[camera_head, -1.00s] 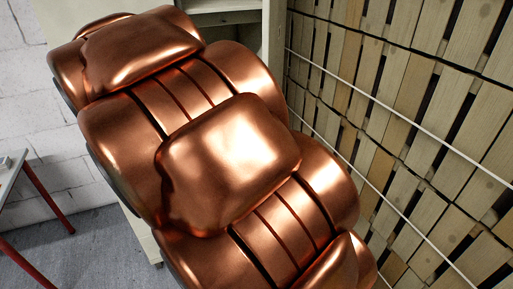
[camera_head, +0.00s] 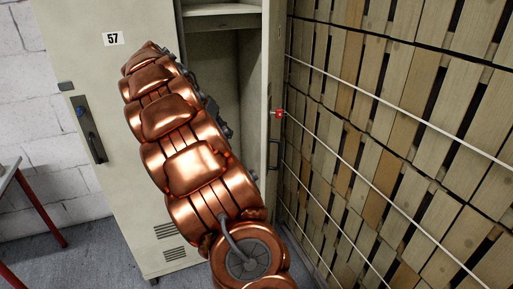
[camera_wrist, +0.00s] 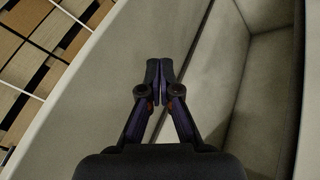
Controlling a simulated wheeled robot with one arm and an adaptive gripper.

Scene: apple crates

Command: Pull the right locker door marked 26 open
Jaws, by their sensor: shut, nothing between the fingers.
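The right locker door (camera_head: 271,80) stands open in the head view, seen nearly edge-on, swung out toward the crates. A dark handle (camera_head: 273,150) and a small red piece (camera_head: 279,113) show at its edge. No number 26 is visible. Behind it, the right locker compartment (camera_head: 225,55) is open and looks empty, with a shelf near the top. In the wrist view, my gripper (camera_wrist: 159,66) is shut and empty. It appears in front of the pale door panel (camera_wrist: 105,80), with the compartment (camera_wrist: 260,95) to the right. Contact with the door cannot be told. My arm hides the gripper in the head view.
The left locker door (camera_head: 125,75), marked 57, is closed, with a dark handle (camera_head: 88,130). Stacked wooden crates (camera_head: 400,130) with white straps stand close at the right. A table with red legs (camera_head: 40,205) is at the left edge. Some grey floor is free at lower left.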

